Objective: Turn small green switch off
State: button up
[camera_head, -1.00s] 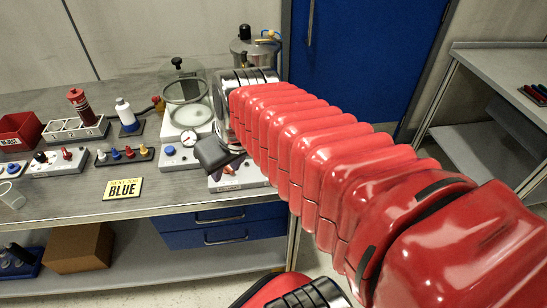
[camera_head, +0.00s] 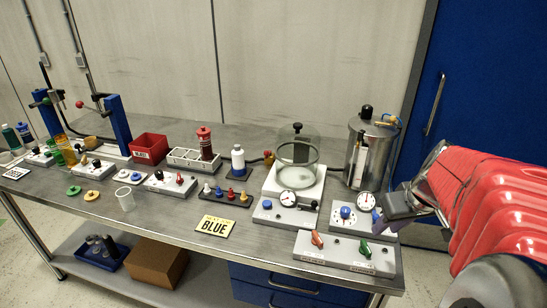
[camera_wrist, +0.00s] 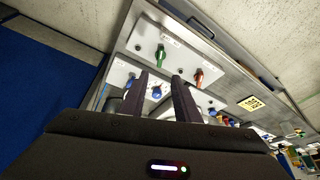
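The small green switch (camera_head: 364,249) is a green knob on the right of a pale grey panel (camera_head: 335,262) at the table's front edge. It also shows in the wrist view (camera_wrist: 160,55), beyond my fingertips and upper left of the gap between them. An orange-red knob (camera_head: 317,239) sits left of it on the same panel. My gripper (camera_head: 383,213) is above and right of the green switch in the head view, apart from it. In the wrist view my gripper (camera_wrist: 163,84) has its two dark fingers spread with nothing held.
Behind the panel are a blue knob (camera_head: 345,212) and a gauge (camera_head: 366,201) on a box. A metal tank (camera_head: 370,150) and a glass bell jar (camera_head: 297,150) stand further back. A yellow "BLUE" card (camera_head: 215,226) lies left on open tabletop.

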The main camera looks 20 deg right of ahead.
aim_at(366, 245)
jog(key=x, duration=1.3)
jog(key=shift+f, duration=0.4)
jog(key=shift+c, duration=0.5)
grip_shut()
